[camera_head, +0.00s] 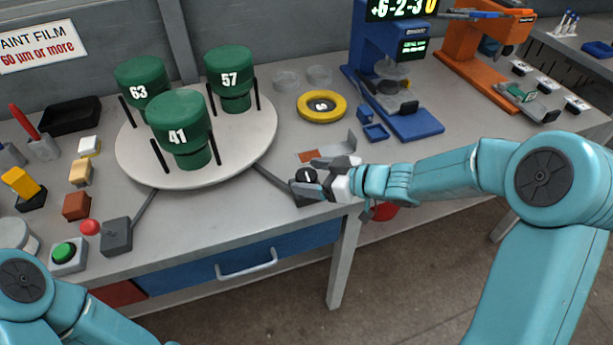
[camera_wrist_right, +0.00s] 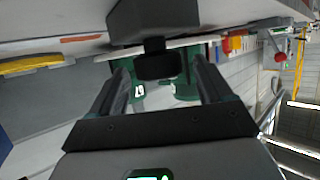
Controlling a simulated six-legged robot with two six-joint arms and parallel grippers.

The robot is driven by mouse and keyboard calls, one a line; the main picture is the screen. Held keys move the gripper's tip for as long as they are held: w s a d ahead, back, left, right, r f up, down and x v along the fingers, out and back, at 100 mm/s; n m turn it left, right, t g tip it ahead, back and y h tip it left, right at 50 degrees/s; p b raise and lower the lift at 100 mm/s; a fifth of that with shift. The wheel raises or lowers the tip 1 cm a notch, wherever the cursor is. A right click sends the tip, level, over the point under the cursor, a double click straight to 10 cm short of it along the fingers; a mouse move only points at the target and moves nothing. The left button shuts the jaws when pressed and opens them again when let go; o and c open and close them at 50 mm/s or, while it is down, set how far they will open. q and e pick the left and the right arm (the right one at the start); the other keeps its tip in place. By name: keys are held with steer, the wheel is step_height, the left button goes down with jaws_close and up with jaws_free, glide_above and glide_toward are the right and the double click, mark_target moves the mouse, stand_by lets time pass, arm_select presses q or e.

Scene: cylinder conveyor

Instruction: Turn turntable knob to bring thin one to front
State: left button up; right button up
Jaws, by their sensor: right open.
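A white round turntable (camera_head: 130,168) carries three green cylinders: the one marked 63 (camera_head: 142,78) at back left, 57 (camera_head: 230,65) at back right and 41 (camera_head: 180,130) at the front. A dark knob (camera_head: 306,175) with a white mark sits on a dark box, joined to the turntable by a grey bar. My right gripper (camera_head: 317,176) is open at the knob, one finger on each side. In the right wrist view, the knob (camera_wrist_right: 157,66) shows between the fingers; contact cannot be told. My left gripper is out of view; only part of that arm shows.
A yellow ring (camera_head: 321,107) and a blue gauge stand (camera_head: 405,120) are to the right of the turntable. A grey box with a red button (camera_head: 90,228) and a green button (camera_head: 64,252) are at front left. Blocks line the left side.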

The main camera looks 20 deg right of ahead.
steer(key=shift+x, duration=1)
steer(key=c, duration=1)
steer(key=p, duration=0.2)
steer(key=shift+r+n+p, duration=0.3)
steer(key=shift+p, duration=0.05)
steer(key=shift+f+g+y, duration=0.1)
steer(key=shift+g+y, duration=0.2)
steer(key=shift+f, duration=0.2)
steer(key=o, duration=1)
steer(key=shift+d, duration=0.1)
